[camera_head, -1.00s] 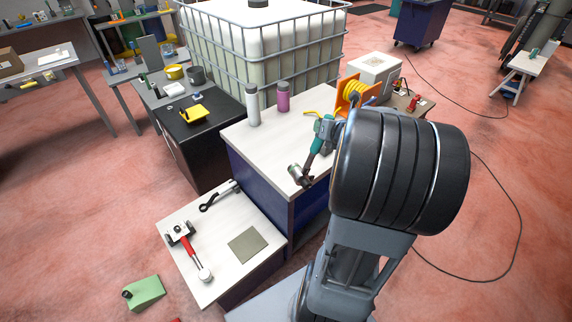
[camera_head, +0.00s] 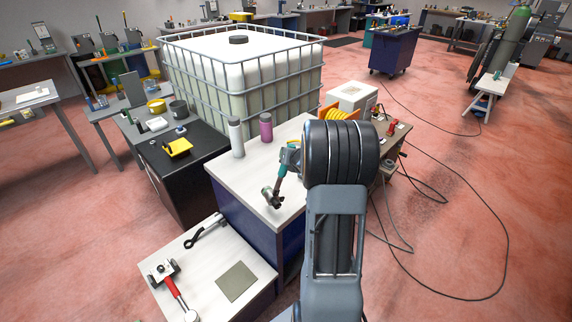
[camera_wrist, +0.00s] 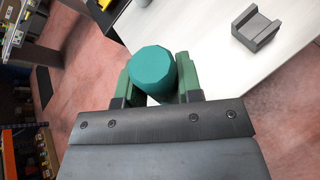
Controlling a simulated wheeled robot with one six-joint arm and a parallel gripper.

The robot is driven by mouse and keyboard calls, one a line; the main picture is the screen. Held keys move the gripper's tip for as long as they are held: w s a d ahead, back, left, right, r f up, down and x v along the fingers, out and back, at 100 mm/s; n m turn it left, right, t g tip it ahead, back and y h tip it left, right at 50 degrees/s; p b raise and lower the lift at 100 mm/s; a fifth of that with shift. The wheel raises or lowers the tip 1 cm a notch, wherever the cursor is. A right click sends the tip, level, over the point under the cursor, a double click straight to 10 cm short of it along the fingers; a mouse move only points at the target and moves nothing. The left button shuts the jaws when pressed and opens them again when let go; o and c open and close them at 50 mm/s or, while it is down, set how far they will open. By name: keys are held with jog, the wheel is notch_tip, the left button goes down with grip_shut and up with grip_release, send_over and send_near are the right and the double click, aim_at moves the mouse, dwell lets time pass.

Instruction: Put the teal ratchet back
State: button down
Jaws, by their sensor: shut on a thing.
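The teal ratchet (camera_head: 282,172) is in my gripper (camera_head: 289,160), over the white-topped blue bench in the head view. Its teal handle points up into the jaws and its grey head (camera_head: 272,198) hangs down to the lower left. I cannot tell whether the head touches the bench top. In the wrist view the round teal handle end (camera_wrist: 154,68) sits between the two green fingers of my gripper (camera_wrist: 156,82), which are shut on it. The rest of the ratchet is hidden there.
A white bottle (camera_head: 236,138) and a purple bottle (camera_head: 266,128) stand on the bench (camera_head: 232,172). A lower table (camera_head: 207,262) holds a wrench, a red-handled tool and a flat grey-green square (camera_head: 237,281). A grey block (camera_wrist: 255,28) lies on a white surface in the wrist view.

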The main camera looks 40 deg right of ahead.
aim_at(281, 177)
jog(key=shift+w+f, duration=0.5)
jog(key=shift+w, duration=0.05)
jog(key=shift+w+f, duration=0.2)
jog(key=shift+f, duration=1.55)
jog(key=c, duration=0.8)
grip_release()
jog(key=shift+f, duration=0.1)
